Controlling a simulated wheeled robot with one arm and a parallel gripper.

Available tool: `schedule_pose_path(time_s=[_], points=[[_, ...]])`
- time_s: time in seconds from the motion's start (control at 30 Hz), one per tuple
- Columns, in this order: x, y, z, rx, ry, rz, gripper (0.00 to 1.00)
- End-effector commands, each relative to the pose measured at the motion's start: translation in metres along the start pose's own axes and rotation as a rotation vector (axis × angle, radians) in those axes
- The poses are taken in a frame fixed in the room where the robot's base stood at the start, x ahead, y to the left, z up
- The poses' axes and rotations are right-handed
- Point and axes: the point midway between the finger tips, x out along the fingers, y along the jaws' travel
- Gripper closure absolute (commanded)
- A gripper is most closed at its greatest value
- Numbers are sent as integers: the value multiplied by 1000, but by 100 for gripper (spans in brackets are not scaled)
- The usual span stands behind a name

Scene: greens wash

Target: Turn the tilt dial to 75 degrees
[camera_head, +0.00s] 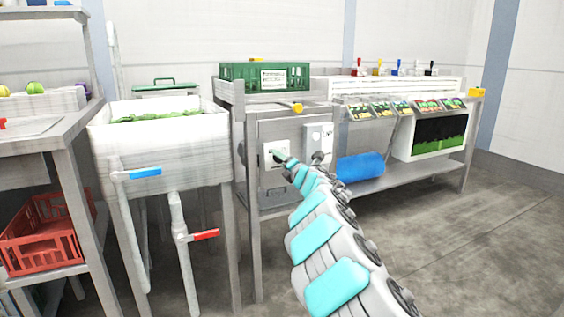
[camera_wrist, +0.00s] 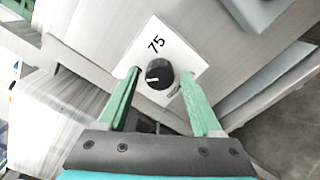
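The tilt dial (camera_wrist: 159,74) is a round black knob with a white pointer mark, on a white plate (camera_wrist: 182,50). The mark points toward the left in the wrist view. The number 75 is printed on the plate above the knob; smaller lettering below right is too small to read. My gripper (camera_wrist: 159,72) is open, with one green finger on each side of the knob. Gaps seem to show between fingers and knob, but contact is hard to judge. In the head view the plate (camera_head: 268,158) is on the steel cabinet front, and my gripper (camera_head: 281,155) hides the knob.
A green crate (camera_head: 240,76) stands on top. A sink (camera_head: 160,160) with leaves and blue and red valve handles stands left. A blue roll (camera_head: 360,166) lies on the right shelf. Floor at right is clear.

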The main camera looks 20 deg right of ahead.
Motion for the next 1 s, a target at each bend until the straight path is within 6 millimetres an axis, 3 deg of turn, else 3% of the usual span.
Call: schedule_pose_path(time_s=[0.07, 0.57, 1.0], points=[[0, 0, 0, 0, 0, 0, 44], [0, 0, 0, 0, 0, -1, 100], [0, -1, 0, 52, 1, -4, 100]])
